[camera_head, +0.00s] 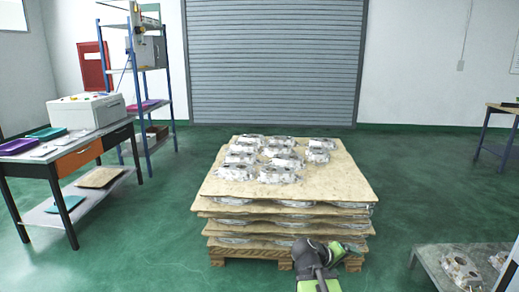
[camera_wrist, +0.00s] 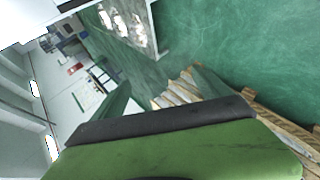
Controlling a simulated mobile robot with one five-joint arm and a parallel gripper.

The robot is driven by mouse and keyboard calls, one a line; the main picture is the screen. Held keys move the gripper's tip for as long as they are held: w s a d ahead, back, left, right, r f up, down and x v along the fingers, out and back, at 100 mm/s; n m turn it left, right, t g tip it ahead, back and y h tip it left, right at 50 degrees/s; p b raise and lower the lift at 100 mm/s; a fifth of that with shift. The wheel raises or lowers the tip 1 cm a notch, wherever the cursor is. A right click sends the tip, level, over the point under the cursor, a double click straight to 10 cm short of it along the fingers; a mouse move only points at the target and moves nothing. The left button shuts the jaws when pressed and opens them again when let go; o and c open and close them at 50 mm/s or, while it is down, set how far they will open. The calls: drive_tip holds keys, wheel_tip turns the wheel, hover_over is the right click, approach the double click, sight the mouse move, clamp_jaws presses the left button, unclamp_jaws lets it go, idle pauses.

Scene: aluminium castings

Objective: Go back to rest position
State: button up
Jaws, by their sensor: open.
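My gripper (camera_head: 326,254) shows in the head view in front of the lower right front of the pallet stack. It is open, and I see nothing held in it. In the wrist view a wide green and dark grey part of my gripper (camera_wrist: 165,130) fills the lower middle. The pallet stack (camera_head: 222,187) has several layers of boards with castings between them. Several silvery aluminium castings (camera_head: 279,173) lie on its top board. Part of the stack also shows in the wrist view (camera_wrist: 178,94), tilted and partly hidden behind my gripper.
A low table (camera_head: 428,268) with castings is at the lower right. At left are a workbench (camera_head: 22,160) with a white machine (camera_head: 86,110) and a blue-posted shelf (camera_head: 148,69). A grey shutter (camera_head: 275,60) closes the back. Green floor (camera_head: 425,185) is clear right of the stack.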

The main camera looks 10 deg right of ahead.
drive_tip(key=s+a+f+g+y, duration=0.1)
drive_tip(key=s+a+f+y, duration=0.15)
drive_tip(key=a, duration=0.65)
drive_tip(key=s+a+f+g+y, duration=0.15)
drive_tip(key=a+f+y, duration=0.25)
drive_tip(key=a, duration=0.4)
drive_tip(key=s+a+f+g+y, duration=0.1)
drive_tip(key=s+a+f+y, duration=0.2)
drive_tip(key=a, duration=0.6)
wheel_tip(320, 180, up, 20)
drive_tip(key=w+p, duration=0.1)
drive_tip(key=p, duration=1.9)
drive_tip(key=shift+d, duration=0.25)
drive_tip(key=shift+w+y, duration=0.1)
drive_tip(key=shift+y, duration=0.15)
